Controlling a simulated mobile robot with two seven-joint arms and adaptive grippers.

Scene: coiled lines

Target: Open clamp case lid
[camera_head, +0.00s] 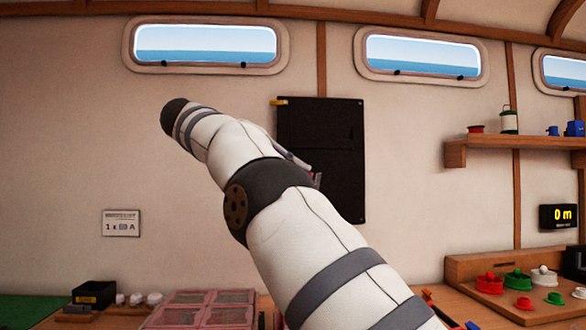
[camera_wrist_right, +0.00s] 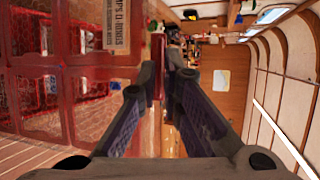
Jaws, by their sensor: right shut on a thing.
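The clamp case (camera_head: 205,308) shows low in the head view as a pink-red, see-through box with several compartments, partly cut off by the lower edge. How far the lid is raised I cannot tell. My right arm crosses the head view, and its gripper is not discernible there. My left gripper is in neither view.
A dark panel (camera_head: 335,125) hangs on the wall behind my arm. A black box (camera_head: 94,293) and several white knobs stand left of the case. A wooden tray (camera_head: 460,270) with red, green and white parts is at the right. A shelf (camera_head: 515,140) is above it.

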